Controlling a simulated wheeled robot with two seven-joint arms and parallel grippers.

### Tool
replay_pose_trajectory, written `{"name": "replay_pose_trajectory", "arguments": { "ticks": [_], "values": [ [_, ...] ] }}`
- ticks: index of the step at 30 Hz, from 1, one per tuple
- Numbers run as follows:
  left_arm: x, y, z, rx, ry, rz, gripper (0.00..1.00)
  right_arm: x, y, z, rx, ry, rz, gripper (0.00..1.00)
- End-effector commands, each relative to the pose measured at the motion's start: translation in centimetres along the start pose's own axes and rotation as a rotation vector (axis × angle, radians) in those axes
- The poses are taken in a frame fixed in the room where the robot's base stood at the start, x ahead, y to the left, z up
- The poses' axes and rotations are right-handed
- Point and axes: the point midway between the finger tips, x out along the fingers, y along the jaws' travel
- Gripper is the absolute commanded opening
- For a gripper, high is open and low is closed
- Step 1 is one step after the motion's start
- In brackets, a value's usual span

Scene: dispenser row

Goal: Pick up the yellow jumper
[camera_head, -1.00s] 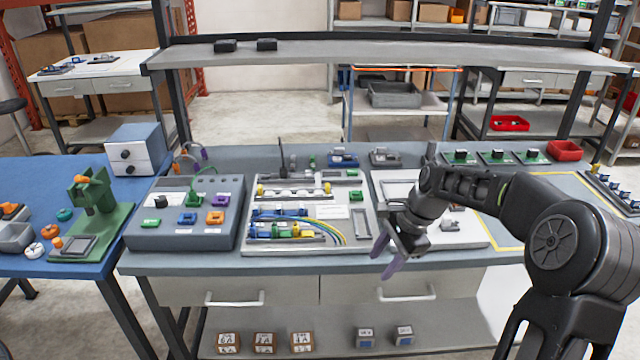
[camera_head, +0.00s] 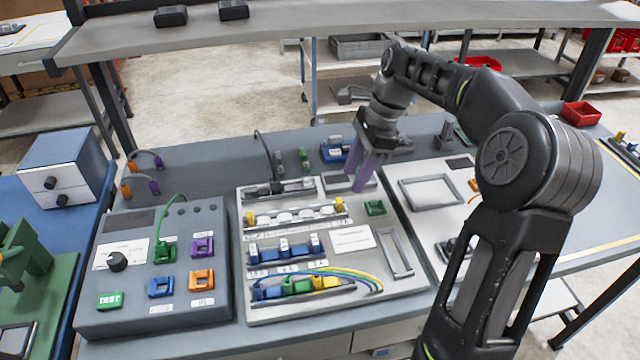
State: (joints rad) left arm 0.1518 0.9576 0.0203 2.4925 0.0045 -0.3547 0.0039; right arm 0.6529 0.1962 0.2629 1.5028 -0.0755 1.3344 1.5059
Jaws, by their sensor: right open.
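I cannot pick out a separate yellow jumper for certain. Yellow shows on a curved yellow wire (camera_head: 352,274) in the lower row of the grey board (camera_head: 385,300), on a yellow block (camera_head: 325,282) there, and on small yellow end pieces (camera_head: 340,205) of the upper rail. My right gripper (camera_head: 365,178) is open, its purple fingers pointing down over the board's back edge. It is beside a small grey tray (camera_head: 335,185), which it partly hides. I see nothing between its fingers. My left gripper is out of view.
A grey control box (camera_head: 130,215) with coloured sockets stands left of the board. Two wire loops with orange and purple ends (camera_head: 145,155) lie behind it. A shelf (camera_head: 330,32) spans the back.

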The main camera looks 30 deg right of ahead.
Motion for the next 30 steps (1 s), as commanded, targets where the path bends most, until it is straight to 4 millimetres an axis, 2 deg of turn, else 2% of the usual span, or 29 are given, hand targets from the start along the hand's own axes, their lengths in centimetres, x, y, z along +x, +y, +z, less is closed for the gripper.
{"name": "replay_pose_trajectory", "arguments": {
  "ticks": [11, 19, 30],
  "values": [
    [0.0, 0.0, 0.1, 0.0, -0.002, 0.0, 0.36, 0.1, 0.0, 0.0, 0.0, 0.0, 0.0, 0.44],
    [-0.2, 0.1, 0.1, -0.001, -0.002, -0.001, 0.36, 2.4, 0.0, 0.0, 0.0, 0.0, 0.002, 0.44],
    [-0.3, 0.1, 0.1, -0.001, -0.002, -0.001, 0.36, 2.9, -0.1, 0.1, 0.0, 0.0, 0.001, 0.44]
  ]
}}
